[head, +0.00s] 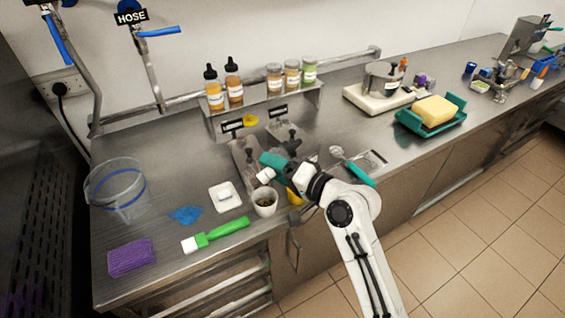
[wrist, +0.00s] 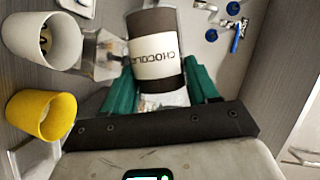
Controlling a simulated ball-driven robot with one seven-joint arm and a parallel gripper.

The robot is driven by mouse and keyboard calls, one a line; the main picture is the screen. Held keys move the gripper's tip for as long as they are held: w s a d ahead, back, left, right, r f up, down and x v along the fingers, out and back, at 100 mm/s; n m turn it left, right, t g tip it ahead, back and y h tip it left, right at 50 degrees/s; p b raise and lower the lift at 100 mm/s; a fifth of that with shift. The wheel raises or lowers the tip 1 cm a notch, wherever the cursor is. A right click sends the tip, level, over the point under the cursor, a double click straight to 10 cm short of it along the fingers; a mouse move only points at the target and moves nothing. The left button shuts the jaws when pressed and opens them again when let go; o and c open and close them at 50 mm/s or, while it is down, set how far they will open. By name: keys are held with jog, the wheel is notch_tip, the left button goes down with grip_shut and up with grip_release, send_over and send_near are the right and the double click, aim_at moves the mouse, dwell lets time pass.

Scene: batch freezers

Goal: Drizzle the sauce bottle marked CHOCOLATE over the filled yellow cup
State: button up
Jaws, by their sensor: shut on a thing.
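The CHOCOLATE bottle (wrist: 157,56), dark brown with a white label, is between the green fingers of my gripper (wrist: 162,92) in the wrist view. My gripper is shut on it. In the head view my gripper (head: 283,166) is above the front of the counter and mostly hides the bottle. The yellow cup (wrist: 42,116) is at the left in the wrist view, beside and apart from the bottle. In the head view only a bit of the yellow cup (head: 295,196) shows below my gripper. Its contents cannot be made out.
A white cup (head: 264,203) with dark contents stands left of the yellow cup. A green-handled brush (head: 220,234), a white dish (head: 225,197) and a clear jug (head: 118,190) are further left. A scoop (head: 353,166) lies right of my gripper. Bottles stand on the shelf (head: 262,106) behind.

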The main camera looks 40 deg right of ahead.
notch_tip(320, 180, down, 5)
jog(key=m+t+b, duration=0.2)
jog(key=m+b, duration=0.4)
jog(key=b, duration=0.1)
jog(key=shift+s+d+r+m+t+h+p, duration=0.15)
jog(key=shift+d+r+m+t+p, duration=0.2)
jog(key=shift+r+m, duration=0.5)
jog(key=shift+d+r+m+t+h+p, duration=0.15)
jog(key=shift+r+m+t+p, duration=0.4)
jog(key=shift+m, duration=0.75)
jog(key=shift+s+d+r+m+t+h+p, duration=0.1)
jog(key=shift+d+r+m+t+p, duration=0.15)
jog(key=shift+r+m+t, duration=0.55)
jog(key=shift+f+g, duration=0.2)
jog(key=shift+g, duration=0.2)
jog(key=n+g+y, duration=0.1)
jog(key=n, duration=0.2)
jog(key=shift+r, duration=0.1)
jog(key=shift+n, duration=0.65)
jog(key=shift+p, duration=0.3)
